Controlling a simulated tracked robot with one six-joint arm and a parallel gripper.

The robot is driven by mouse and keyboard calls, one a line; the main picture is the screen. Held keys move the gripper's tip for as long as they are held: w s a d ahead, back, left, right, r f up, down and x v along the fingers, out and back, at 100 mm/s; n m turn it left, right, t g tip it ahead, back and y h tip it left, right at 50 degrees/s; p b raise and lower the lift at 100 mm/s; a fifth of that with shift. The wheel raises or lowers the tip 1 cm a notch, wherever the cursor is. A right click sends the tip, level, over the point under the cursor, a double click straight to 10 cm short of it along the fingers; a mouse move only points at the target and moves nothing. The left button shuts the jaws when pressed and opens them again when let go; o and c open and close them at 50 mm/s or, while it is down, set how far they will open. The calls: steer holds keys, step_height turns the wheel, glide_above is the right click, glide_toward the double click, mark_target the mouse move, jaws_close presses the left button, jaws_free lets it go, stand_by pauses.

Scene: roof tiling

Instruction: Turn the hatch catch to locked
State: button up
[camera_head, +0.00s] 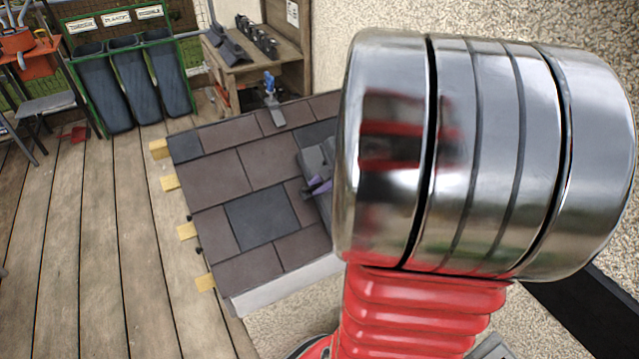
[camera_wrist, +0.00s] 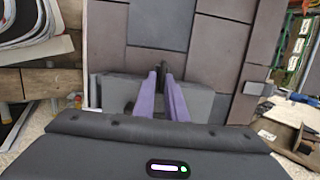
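In the head view, a grey raised block (camera_head: 316,160), which looks like the hatch, sits on the tiled roof and is partly hidden behind my arm. My gripper (camera_head: 319,187) is at this block with its purple fingers. In the wrist view, the two purple fingers of my gripper (camera_wrist: 162,74) reach forward, close together, over the grey block (camera_wrist: 205,101). A small dark part shows between and just beyond the fingertips; it may be the catch. Whether the fingers touch or grip it, and which way the catch is turned, I cannot tell.
The sloped roof (camera_head: 205,178) has brown tiles and a few dark slate ones, with wooden batten ends sticking out on its left. A green rack (camera_head: 130,70) and a wooden shelf (camera_head: 255,70) stand behind. The plank deck (camera_head: 90,250) at left is largely clear.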

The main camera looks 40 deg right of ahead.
steer(key=o, duration=0.4)
steer(key=shift+r, duration=0.1)
steer(key=shift+s+r, duration=0.15)
steer(key=shift+r, duration=0.2)
steer(key=v, duration=1.3)
steer(key=shift+f, duration=0.1)
